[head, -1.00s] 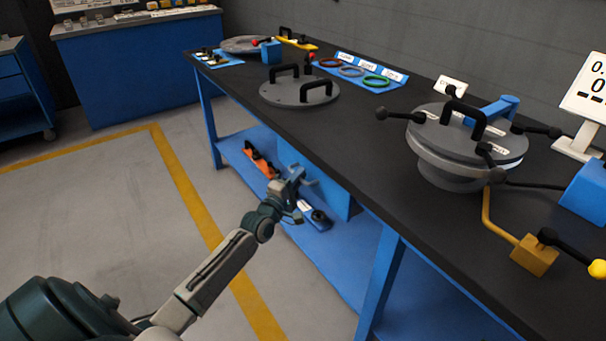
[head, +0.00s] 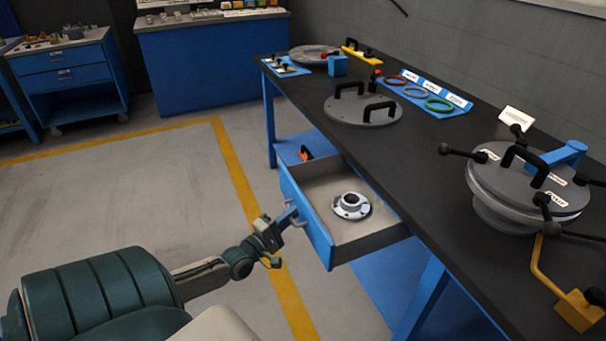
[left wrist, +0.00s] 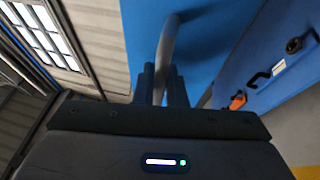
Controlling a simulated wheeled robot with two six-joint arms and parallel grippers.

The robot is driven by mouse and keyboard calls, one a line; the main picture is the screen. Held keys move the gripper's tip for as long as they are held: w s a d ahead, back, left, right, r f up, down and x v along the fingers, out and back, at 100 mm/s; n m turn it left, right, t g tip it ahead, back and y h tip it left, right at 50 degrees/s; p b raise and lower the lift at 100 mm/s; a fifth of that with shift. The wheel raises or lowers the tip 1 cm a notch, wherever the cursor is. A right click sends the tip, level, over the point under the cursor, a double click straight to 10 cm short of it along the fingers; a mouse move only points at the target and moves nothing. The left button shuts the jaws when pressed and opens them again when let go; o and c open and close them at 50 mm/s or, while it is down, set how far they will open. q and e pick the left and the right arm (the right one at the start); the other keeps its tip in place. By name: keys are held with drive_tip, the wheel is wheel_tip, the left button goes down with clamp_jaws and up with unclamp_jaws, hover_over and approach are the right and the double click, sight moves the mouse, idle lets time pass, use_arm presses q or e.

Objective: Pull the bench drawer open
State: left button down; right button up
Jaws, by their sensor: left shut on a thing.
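The bench drawer (head: 308,215) sticks out from under the black-topped bench (head: 440,178), and its inside shows. A grey flanged part (head: 351,206) with a round hole lies in it. My left gripper (head: 290,220) is at the drawer's blue front, shut on its handle. In the left wrist view the grey bar handle (left wrist: 168,50) runs between the two dark fingers (left wrist: 163,85), with the blue drawer front (left wrist: 215,35) behind it. My right gripper is not in view.
On the bench top are a grey lid with two black handles (head: 363,110), a blue mat with coloured rings (head: 425,92) and a flanged shell (head: 528,185) with black-knobbed arms. An orange tool (head: 306,153) lies on the lower shelf. The floor left of the drawer is clear.

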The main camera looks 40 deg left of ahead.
use_arm(q)
drive_tip(key=shift+s+a, duration=0.2)
drive_tip(key=shift+s, duration=0.35)
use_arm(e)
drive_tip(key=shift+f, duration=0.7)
use_arm(q)
drive_tip(key=c, duration=1.8)
unclamp_jaws()
